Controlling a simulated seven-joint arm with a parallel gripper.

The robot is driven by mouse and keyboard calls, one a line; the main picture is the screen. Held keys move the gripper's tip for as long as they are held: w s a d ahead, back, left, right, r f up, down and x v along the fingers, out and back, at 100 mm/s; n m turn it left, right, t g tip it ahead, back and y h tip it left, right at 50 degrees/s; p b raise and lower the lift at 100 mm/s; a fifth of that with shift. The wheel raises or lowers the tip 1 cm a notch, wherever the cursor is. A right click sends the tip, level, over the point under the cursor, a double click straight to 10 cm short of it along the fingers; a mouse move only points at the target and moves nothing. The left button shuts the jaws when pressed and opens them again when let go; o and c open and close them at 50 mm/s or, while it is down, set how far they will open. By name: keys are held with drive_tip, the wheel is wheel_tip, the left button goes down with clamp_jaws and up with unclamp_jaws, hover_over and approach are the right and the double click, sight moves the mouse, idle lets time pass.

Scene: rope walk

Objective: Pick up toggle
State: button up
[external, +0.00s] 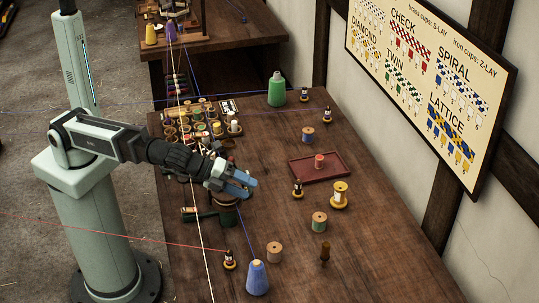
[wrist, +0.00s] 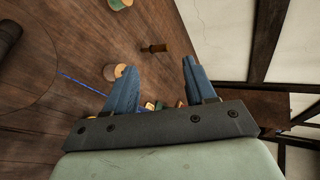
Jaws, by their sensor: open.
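A small dark brown wooden peg, which looks like the toggle (external: 325,251), stands on the bench toward the front right in the external view. In the wrist view the toggle (wrist: 155,48) appears beyond my fingertips, roughly in line with the gap between them. My gripper (external: 243,186) is open and empty, with blue fingers. It is above the bench, up and to the left of the toggle in the external view and well apart from it. The wrist view shows both fingers of my gripper (wrist: 158,68) spread with nothing between their tips.
A tan spool (external: 274,252), a green-banded spool (external: 319,222) and a blue cone (external: 256,278) stand near the toggle. A yellow spool (external: 339,195) and red tray (external: 304,178) are farther back. Taut cords cross the left side. Bench right of the toggle is clear.

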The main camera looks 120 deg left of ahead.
drive_tip(key=w+a+n, duration=0.3)
drive_tip(key=a+n, duration=0.6)
drive_tip(key=a, duration=0.4)
wheel_tip(320, 180, up, 2)
drive_tip(key=n+t, duration=0.1)
drive_tip(key=n, duration=0.9)
hover_over(303, 193)
drive_tip(key=s+d, duration=0.2)
drive_tip(key=s, duration=0.2)
drive_tip(key=shift+s+f, duration=0.15)
drive_tip(key=shift+f, duration=8.55)
drive_tip(key=shift+w+a+f, duration=0.1)
drive_tip(key=shift+w+f, duration=0.1)
drive_tip(key=shift+f, duration=0.1)
drive_tip(key=x, duration=0.4)
drive_tip(key=shift+w+a, duration=0.15)
drive_tip(key=shift+w, duration=0.2)
clamp_jaws()
